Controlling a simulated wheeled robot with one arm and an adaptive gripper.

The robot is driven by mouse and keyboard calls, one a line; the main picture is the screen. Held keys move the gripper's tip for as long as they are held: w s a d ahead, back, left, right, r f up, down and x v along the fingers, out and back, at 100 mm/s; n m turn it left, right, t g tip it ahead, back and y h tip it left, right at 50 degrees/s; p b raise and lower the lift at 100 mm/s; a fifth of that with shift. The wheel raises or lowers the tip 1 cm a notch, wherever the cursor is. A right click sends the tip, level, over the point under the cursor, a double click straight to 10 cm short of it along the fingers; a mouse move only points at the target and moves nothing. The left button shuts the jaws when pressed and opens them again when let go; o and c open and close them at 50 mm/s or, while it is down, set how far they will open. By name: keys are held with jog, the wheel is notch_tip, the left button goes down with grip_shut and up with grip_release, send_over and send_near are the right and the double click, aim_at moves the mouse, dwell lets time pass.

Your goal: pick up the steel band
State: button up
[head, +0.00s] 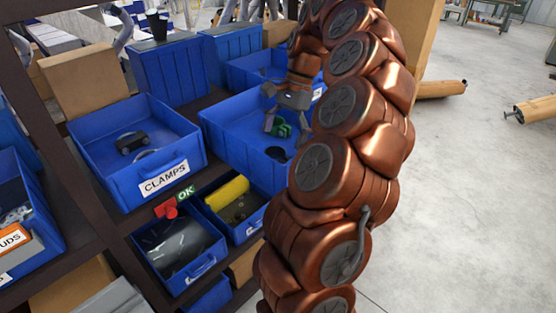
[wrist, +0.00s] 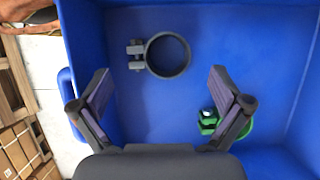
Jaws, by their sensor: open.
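A grey ring-shaped band with a bolted lug on its left side, which looks like the steel band (wrist: 185,68), lies on the floor of a blue bin in the wrist view. In the head view a dark shape in that bin (head: 277,154) is probably the same band, partly hidden. My gripper (wrist: 160,82) is open and empty above the bin, its fingers spread to either side below the band in the picture. In the head view my gripper (head: 286,122) hangs inside the middle blue bin (head: 228,137). Nothing is between the fingers.
A green part (wrist: 208,122) lies in the same bin by the right finger. The bin walls stand close around. A CLAMPS bin (head: 163,182) to the left holds a black part (head: 131,142). Small bins with a yellow roll (head: 227,192) sit below.

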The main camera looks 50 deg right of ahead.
aim_at(278, 154)
jog(key=shift+p+x, duration=1)
jog(key=shift+x, duration=0.4)
jog(key=shift+p+x, duration=0.3)
jog(key=shift+x, duration=0.85)
jog(key=shift+s, duration=0.1)
jog(key=c, duration=1.1)
